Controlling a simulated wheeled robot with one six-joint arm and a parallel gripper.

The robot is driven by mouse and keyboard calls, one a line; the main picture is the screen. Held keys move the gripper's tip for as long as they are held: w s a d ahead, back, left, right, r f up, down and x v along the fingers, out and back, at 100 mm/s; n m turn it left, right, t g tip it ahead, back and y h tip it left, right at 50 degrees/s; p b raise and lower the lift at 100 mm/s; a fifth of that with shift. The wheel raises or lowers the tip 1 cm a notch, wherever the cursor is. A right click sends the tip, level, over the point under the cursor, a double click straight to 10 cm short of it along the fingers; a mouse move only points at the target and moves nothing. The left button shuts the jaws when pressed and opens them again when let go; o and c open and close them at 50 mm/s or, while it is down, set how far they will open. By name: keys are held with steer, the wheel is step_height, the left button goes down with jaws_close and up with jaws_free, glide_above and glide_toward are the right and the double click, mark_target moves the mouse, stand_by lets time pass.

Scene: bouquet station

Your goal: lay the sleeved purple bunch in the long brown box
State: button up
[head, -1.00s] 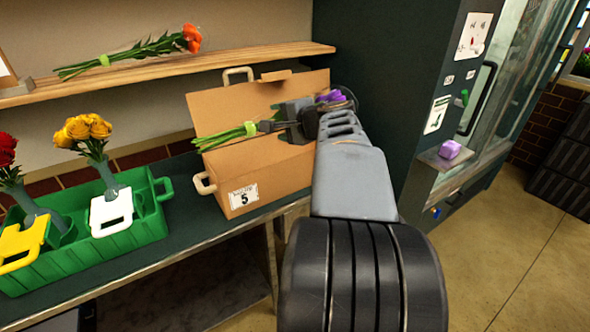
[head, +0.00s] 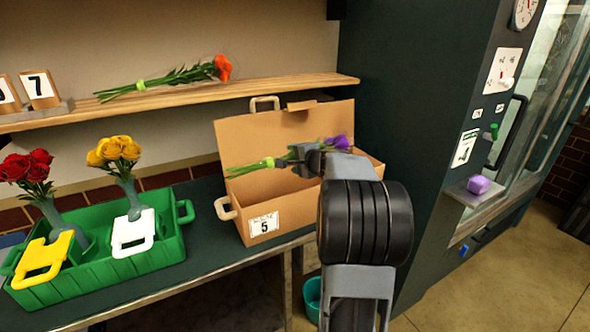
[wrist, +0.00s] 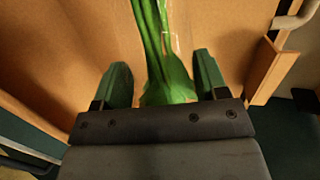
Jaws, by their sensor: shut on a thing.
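The purple bunch (head: 262,164) lies roughly level, its green stems to the left and purple blooms to the right. My gripper (head: 310,158) is shut on it around the middle. The long brown box (head: 295,205) stands open on the bench with its lid raised behind, and the bunch is along its opening. I cannot tell whether the bunch touches the box. In the wrist view, green stems (wrist: 157,45) show between my gripper's fingers (wrist: 163,78), with box cardboard (wrist: 90,40) around them. The sleeve is hard to make out.
A green crate (head: 130,262) with red and yellow bunches stands left of the box. An orange bunch (head: 165,78) lies on the wooden shelf (head: 290,88) above. A dark cabinet (head: 420,90) stands close on the right. A teal bucket (head: 312,293) is below the bench.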

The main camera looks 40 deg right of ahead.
steer(key=shift+w+d+f+b, duration=0.1)
steer(key=shift+w+f+b, duration=0.1)
steer(key=shift+f, duration=0.4)
steer(key=shift+w+f+b, duration=0.1)
steer(key=shift+w+f, duration=0.1)
steer(key=shift+f, duration=1.05)
steer(key=shift+f+b, duration=0.6)
steer(key=shift+b, duration=0.45)
steer(key=o, duration=1.2)
steer(key=shift+s+f, duration=0.1)
steer(key=shift+f, duration=0.05)
steer(key=shift+c, duration=0.2)
steer(key=r+p+v, duration=0.1)
steer(key=v, duration=1.1)
steer(key=shift+r, duration=0.3)
